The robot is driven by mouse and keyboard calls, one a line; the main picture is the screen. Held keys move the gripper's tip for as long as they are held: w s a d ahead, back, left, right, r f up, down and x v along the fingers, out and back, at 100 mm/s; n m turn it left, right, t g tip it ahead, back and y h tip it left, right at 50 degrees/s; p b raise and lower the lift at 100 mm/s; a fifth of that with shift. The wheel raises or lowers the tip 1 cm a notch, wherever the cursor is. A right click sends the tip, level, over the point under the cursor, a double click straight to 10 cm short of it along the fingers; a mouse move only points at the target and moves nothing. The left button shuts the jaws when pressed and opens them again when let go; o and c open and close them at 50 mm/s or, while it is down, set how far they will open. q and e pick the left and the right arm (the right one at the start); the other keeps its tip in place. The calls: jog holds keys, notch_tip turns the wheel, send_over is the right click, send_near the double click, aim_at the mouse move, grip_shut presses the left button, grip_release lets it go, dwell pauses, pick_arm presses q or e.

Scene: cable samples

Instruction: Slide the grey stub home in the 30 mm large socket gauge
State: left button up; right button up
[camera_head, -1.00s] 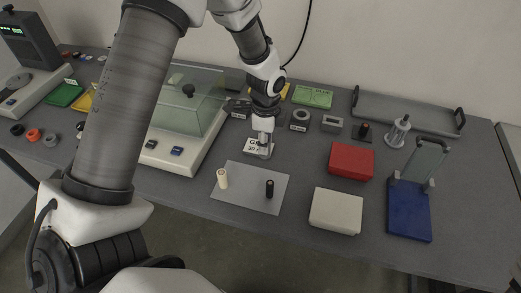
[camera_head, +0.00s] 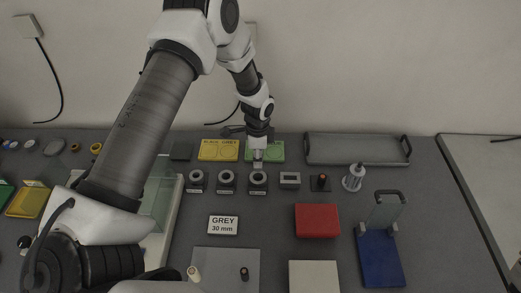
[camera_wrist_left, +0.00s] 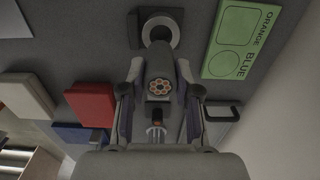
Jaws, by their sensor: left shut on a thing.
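My left gripper (camera_head: 258,158) is shut on the grey stub (camera_wrist_left: 160,86), whose cut end with several copper-coloured cores faces the left wrist camera. In the head view the stub (camera_head: 257,164) points down at the rightmost of three round socket gauges (camera_head: 258,180), dark blocks with ringed holes. In the left wrist view a round gauge (camera_wrist_left: 172,21) lies just beyond the stub's far end. I cannot tell whether stub and gauge touch, and the gauge labels are too small to read. A card reading GREY 30 mm (camera_head: 223,225) lies in front. My right gripper is out of view.
Two other round gauges (camera_head: 227,181) (camera_head: 196,180) stand to the left, a rectangular-hole gauge (camera_head: 290,180) to the right. A green ORANGE BLUE board (camera_wrist_left: 238,38) lies behind. A red box (camera_head: 317,220) is front right. A mat (camera_head: 225,258) holds cream and black stubs.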

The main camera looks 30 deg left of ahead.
pick_arm(q)
jog(key=shift+w+a+f+b, duration=0.2)
jog(key=shift+f+b, duration=0.15)
jog(key=shift+f, duration=0.3)
notch_tip(320, 180, down, 3)
jog(key=shift+s+d+r+b, duration=0.15)
jog(key=shift+r+b, duration=0.05)
jog(key=shift+b, duration=0.8)
jog(key=shift+f, duration=0.35)
